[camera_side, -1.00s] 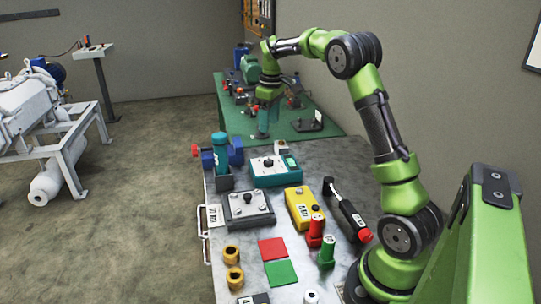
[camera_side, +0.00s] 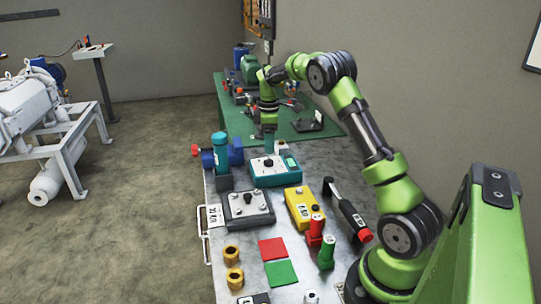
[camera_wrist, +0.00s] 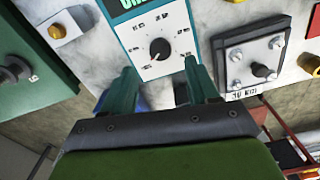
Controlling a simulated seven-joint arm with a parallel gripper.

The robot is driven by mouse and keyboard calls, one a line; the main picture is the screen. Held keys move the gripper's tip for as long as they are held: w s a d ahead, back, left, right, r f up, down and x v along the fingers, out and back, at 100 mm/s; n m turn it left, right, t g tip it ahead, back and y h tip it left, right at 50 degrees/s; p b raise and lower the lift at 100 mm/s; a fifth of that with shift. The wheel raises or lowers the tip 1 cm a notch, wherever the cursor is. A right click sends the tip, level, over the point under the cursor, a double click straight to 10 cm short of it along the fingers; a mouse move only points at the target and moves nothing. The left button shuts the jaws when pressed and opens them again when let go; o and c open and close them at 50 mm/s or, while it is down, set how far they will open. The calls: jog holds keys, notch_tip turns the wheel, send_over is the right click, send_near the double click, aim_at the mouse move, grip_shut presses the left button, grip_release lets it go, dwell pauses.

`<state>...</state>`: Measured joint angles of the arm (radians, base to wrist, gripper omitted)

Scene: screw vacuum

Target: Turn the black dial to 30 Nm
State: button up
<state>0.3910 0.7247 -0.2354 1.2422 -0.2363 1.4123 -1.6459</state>
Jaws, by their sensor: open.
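The black dial (camera_side: 268,162) sits on the white face of the teal box (camera_side: 285,181) on the metal table. In the wrist view the dial (camera_wrist: 159,48) is centred on the white panel, ringed by small markings too small to read. A green display (camera_wrist: 139,3) is partly cut off at the top. My gripper (camera_side: 268,144) is above the far side of the teal box. In the wrist view my gripper (camera_wrist: 160,69) is open and empty, with its teal fingers either side of the dial's line and apart from it.
A blue vise-like device (camera_side: 236,150) and upright teal cylinder (camera_side: 221,150) stand left of the dial box. A yellow box (camera_side: 303,206) is to the right.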

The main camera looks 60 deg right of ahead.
aim_at(269, 161)
notch_tip(269, 161, down, 6)
jog(key=shift+f, duration=0.15)
dwell(0.3)
jog(key=c, duration=1)
jog(key=shift+c, duration=0.2)
